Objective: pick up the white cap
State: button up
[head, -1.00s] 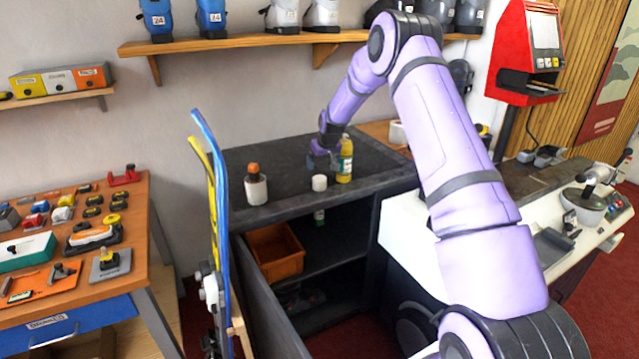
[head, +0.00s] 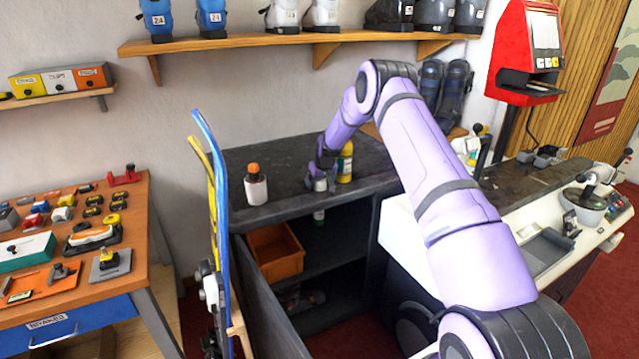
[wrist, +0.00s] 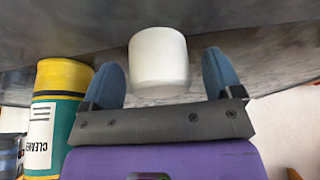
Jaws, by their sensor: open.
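The white cap (wrist: 158,58) is a short white cylinder on the dark bench top. In the wrist view it sits between the two blue fingers of my gripper (wrist: 166,78), with a gap on the right and a smaller one on the left. My gripper is open. In the head view my gripper (head: 320,178) is down at the bench top, and it partly hides the cap (head: 320,185).
A yellow and green cleaner bottle (head: 345,163) stands close to the right of my gripper; it also shows in the wrist view (wrist: 55,110). A white bottle with an orange top (head: 256,188) stands to the left. The dark bench top (head: 290,160) is clear behind.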

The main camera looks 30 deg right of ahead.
jog(key=c, duration=1)
jog(key=shift+o, duration=0.2)
